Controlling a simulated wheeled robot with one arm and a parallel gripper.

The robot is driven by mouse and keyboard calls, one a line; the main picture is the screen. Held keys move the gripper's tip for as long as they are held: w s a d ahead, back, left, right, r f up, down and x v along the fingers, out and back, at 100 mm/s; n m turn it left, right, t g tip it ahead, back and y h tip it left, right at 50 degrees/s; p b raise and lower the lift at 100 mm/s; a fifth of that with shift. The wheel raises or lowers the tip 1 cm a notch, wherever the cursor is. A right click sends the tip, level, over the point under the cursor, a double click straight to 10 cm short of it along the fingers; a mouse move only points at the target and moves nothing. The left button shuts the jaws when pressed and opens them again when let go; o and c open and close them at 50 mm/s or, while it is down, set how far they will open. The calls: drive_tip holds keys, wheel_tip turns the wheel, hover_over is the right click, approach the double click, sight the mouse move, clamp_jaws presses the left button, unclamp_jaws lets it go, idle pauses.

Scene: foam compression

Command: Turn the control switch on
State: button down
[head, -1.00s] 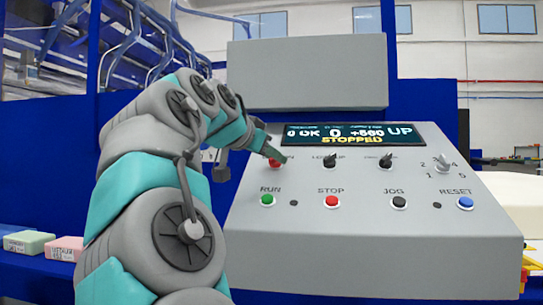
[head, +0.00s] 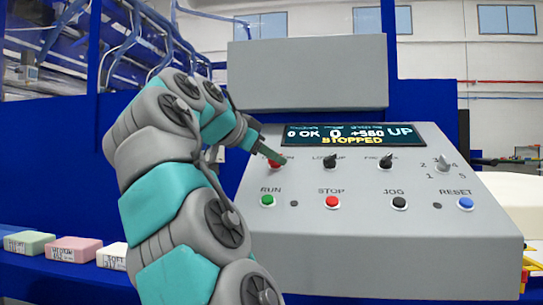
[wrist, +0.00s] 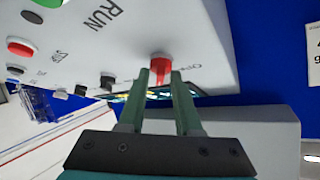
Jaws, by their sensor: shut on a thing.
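The control switch (head: 274,164) is a red knob at the upper left of the sloped grey control panel (head: 350,250). It also shows in the wrist view (wrist: 160,66), between my two green fingertips. My gripper (wrist: 160,82) is shut on it, one finger on each side; its fingers (head: 266,152) reach it from the upper left in the head view. The label beside the knob is partly hidden, and I cannot read its position clearly. The display (head: 335,136) reads STOPPED.
Black knobs (head: 331,161) sit to the right of the switch. A row below has the green RUN button (head: 268,201), red STOP (head: 331,202), black JOG and blue RESET. A grey box (head: 308,72) stands above. Foam blocks (head: 73,248) lie at left.

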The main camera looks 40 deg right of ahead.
drive_tip(key=shift+f, duration=0.15)
idle(0.4)
drive_tip(key=c, duration=0.9)
unclamp_jaws()
drive_tip(key=shift+a, duration=0.1)
drive_tip(key=shift+a+r, duration=0.35)
drive_tip(key=shift+a, duration=0.1)
drive_tip(key=shift+v, duration=3.25)
drive_tip(key=shift+s, duration=0.15)
drive_tip(key=shift+a, duration=0.1)
